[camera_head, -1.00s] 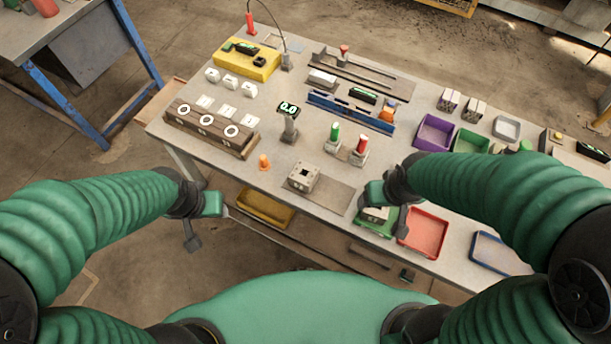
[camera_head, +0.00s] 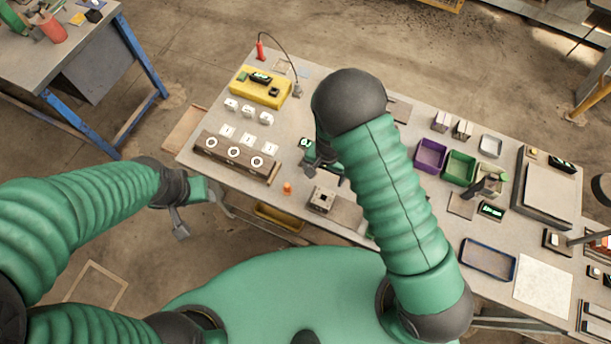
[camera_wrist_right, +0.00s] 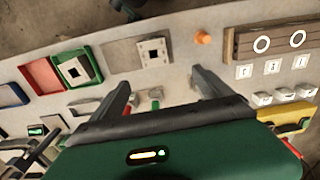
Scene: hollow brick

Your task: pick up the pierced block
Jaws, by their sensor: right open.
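The pierced block (camera_head: 321,199) is pale grey with a dark square hole in its top. It stands on a flat grey plate near the table's front edge. In the right wrist view the block (camera_wrist_right: 153,52) lies beyond the fingertips, roughly between their lines. My right gripper (camera_head: 318,160) is above the table, behind the block in the head view, partly hidden by its own arm. In its wrist view the right gripper (camera_wrist_right: 162,85) has two fingers wide apart with nothing held. My left gripper (camera_head: 198,205) hangs off the table's left front edge, apart from the block; its jaw opening is unclear.
A similar holed block (camera_wrist_right: 75,70) sits in a green tray beside a red tray (camera_wrist_right: 42,74). An orange peg (camera_head: 287,188) and a brown fixture with white rings (camera_head: 234,152) stand left of the block. Red and green upright pieces (camera_wrist_right: 154,104) show between the fingers.

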